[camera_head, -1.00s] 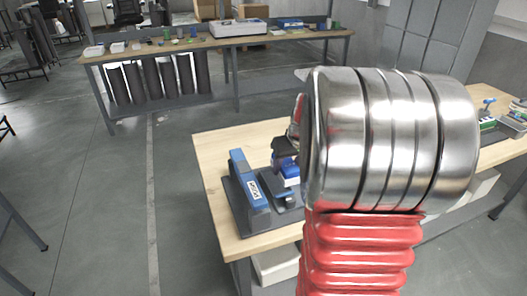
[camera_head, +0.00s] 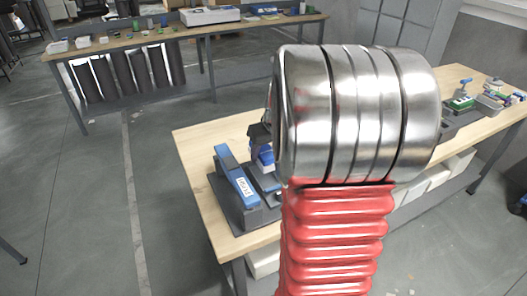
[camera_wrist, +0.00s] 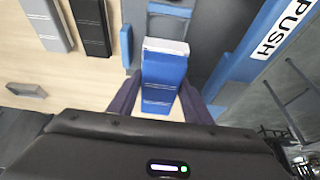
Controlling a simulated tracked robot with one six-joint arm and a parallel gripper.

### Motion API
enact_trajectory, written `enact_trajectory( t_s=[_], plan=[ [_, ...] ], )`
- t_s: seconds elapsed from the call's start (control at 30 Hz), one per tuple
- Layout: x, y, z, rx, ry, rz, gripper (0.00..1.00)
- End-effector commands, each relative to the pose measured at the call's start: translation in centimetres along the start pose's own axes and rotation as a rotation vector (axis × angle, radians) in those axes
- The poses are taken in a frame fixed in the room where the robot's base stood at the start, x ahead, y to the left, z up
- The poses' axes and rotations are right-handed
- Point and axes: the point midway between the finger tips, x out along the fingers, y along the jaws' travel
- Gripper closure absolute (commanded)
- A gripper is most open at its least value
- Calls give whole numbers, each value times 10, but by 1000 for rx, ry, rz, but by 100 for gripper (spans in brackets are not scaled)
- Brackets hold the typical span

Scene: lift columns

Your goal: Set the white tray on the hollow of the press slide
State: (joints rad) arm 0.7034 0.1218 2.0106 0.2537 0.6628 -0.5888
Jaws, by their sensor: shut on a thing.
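My gripper (camera_wrist: 163,103) is shut on a blue piece with a white end (camera_wrist: 165,78). Its dark fingers lie on both sides of it. The white shows as a narrow strip at the far end; I cannot tell whether this is the white tray, and no other white tray shows clearly at the press. The press (camera_head: 237,185), blue on a dark base with a PUSH label, stands on the table and shows at the upper right of the wrist view (camera_wrist: 268,40). The grey slide (camera_wrist: 168,22) lies just beyond the held piece. Its hollow is not clear, and contact cannot be told.
The wooden table (camera_head: 205,150) has bare room left of the press. Grey and black blocks (camera_wrist: 90,25) and a small grey block (camera_wrist: 27,90) lie left in the wrist view. Other parts (camera_head: 462,103) stand at the table's right. My arm hides the table's middle.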

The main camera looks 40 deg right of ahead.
Motion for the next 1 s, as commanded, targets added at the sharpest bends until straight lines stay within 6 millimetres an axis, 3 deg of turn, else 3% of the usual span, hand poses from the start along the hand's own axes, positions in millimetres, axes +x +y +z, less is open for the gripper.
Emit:
enact_trajectory(
  t_s=[0.6,1.0],
  plan=[
    [41,-1,17,-1,0,-1,78],
    [47,-1,19,-2,0,-1,78]
  ],
)
